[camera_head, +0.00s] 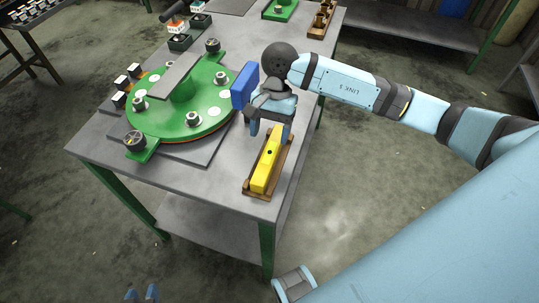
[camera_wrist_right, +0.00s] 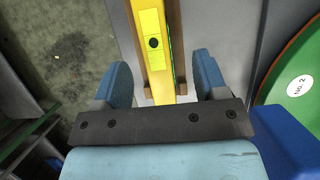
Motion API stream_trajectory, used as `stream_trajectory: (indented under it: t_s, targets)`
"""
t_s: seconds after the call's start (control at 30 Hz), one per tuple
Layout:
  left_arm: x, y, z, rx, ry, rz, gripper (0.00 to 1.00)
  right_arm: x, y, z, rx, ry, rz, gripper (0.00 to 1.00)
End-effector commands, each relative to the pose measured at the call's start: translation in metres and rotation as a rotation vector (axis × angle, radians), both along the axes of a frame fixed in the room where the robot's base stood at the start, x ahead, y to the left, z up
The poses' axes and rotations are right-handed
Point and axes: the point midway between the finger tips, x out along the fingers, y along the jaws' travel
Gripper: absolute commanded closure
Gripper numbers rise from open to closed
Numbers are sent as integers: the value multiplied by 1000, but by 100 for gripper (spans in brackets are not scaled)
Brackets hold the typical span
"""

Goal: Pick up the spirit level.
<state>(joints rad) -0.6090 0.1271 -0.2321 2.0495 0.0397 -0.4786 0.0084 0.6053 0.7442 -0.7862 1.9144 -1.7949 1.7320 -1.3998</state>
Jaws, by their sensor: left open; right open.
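The yellow spirit level (camera_head: 265,172) lies in a brown wooden holder (camera_head: 284,172) near the table's front right corner. My right gripper (camera_head: 269,131) is open over the far end of the level. In the right wrist view the level (camera_wrist_right: 152,25) runs between the two open blue fingers (camera_wrist_right: 160,75), with a gap on each side.
A green round disperser plate (camera_head: 160,118) with several fittings stands left of the level on the grey table (camera_head: 222,184). A blue block (camera_head: 244,85) is beside my right gripper. Wooden and green holders (camera_head: 321,20) stand at the table's far end.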

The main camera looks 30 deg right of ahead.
Motion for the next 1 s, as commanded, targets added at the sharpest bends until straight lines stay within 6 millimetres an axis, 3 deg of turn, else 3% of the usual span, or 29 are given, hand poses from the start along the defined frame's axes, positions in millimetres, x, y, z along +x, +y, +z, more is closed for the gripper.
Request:
stream_trajectory:
  t_s: [0.23,0.5,0.8,0.87,1.0]
  targets:
    - [0,-2,2,-4,0,2,57,-7,5,-17,2,2,-1,34]
    - [2,-5,8,-9,-11,5,57,-21,12,-52,3,3,-1,34]
    - [2,-3,7,-4,-11,1,57,-22,13,-58,1,0,0,34]
    - [2,-3,6,-2,-11,0,57,-22,13,-58,1,0,-1,46]
    - [2,0,5,4,-10,-4,57,-22,13,-58,1,0,-1,78]
